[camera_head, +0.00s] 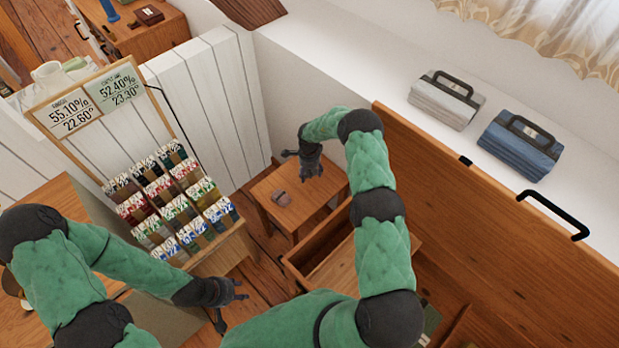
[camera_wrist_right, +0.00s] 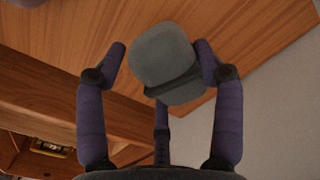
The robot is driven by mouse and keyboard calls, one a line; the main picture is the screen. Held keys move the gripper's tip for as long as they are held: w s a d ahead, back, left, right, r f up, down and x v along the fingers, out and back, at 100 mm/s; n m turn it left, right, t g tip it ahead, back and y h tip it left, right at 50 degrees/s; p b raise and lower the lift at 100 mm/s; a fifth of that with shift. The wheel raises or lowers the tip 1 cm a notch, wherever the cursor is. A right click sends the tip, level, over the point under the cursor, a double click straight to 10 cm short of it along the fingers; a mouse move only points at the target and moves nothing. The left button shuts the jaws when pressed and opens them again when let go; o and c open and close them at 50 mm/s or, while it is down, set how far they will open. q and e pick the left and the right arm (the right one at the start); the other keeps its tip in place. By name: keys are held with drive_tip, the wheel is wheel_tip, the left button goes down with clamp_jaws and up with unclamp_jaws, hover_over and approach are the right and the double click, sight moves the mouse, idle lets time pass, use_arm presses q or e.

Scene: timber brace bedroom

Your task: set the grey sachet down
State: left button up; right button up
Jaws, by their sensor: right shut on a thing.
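The grey sachet (camera_wrist_right: 165,60) shows in the right wrist view between the fingers of my right gripper (camera_wrist_right: 162,75), which is shut on it. Wooden surfaces lie behind it there. In the head view my right gripper (camera_head: 305,165) is over the small wooden table (camera_head: 262,190); I cannot make out the sachet in its fingers there. A small brownish item (camera_head: 282,199) shows at the tabletop, below and left of that gripper; I cannot tell what it is. My left gripper (camera_head: 228,300) has its fingers spread, empty, near the display rack.
A rack of colourful packets (camera_head: 170,205) stands left of the small table. An open wooden drawer (camera_head: 315,255) is just below and right of it. A long wooden panel (camera_head: 500,200) runs along the right. Grey (camera_head: 446,100) and blue (camera_head: 520,145) folded bundles lie on the white ledge.

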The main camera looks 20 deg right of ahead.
sight(310, 176)
drive_tip(key=shift+w+d+f+b, duration=0.15)
drive_tip(key=shift+f+b, duration=0.75)
drive_tip(key=shift+f, duration=0.85)
drive_tip(key=shift+f, duration=0.15)
drive_tip(key=o, duration=1.1)
drive_tip(key=shift+o, duration=0.2)
